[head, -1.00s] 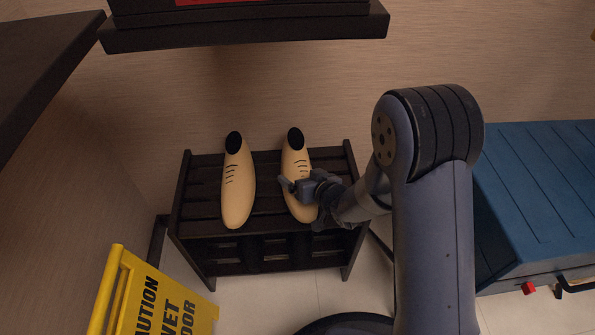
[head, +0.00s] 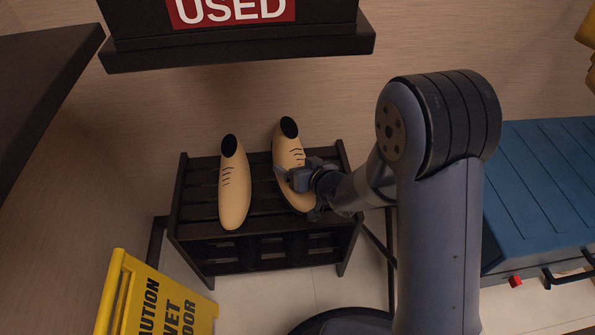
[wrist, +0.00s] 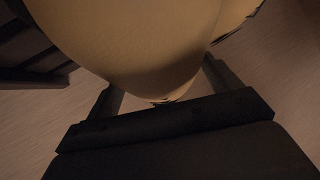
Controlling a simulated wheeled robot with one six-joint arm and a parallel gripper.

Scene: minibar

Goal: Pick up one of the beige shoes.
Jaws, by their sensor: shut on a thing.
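Two beige shoes with dark openings and black lace marks are at the dark slatted rack (head: 190,200). The left shoe (head: 234,190) lies on the rack top. The right shoe (head: 288,150) is tilted, its opening pointing up and to the left. My gripper (head: 292,180) is shut on the right shoe, across its middle, reaching in from the right. In the wrist view the beige shoe (wrist: 130,45) fills the space between the two fingers (wrist: 160,92). Whether the shoe is clear of the slats is hard to tell.
A dark shelf or box with a red "USED" label (head: 235,50) hangs above the rack. A yellow caution sign (head: 150,300) stands at the front left. A blue ridged chest (head: 540,190) stands at the right. Pale floor shows in front.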

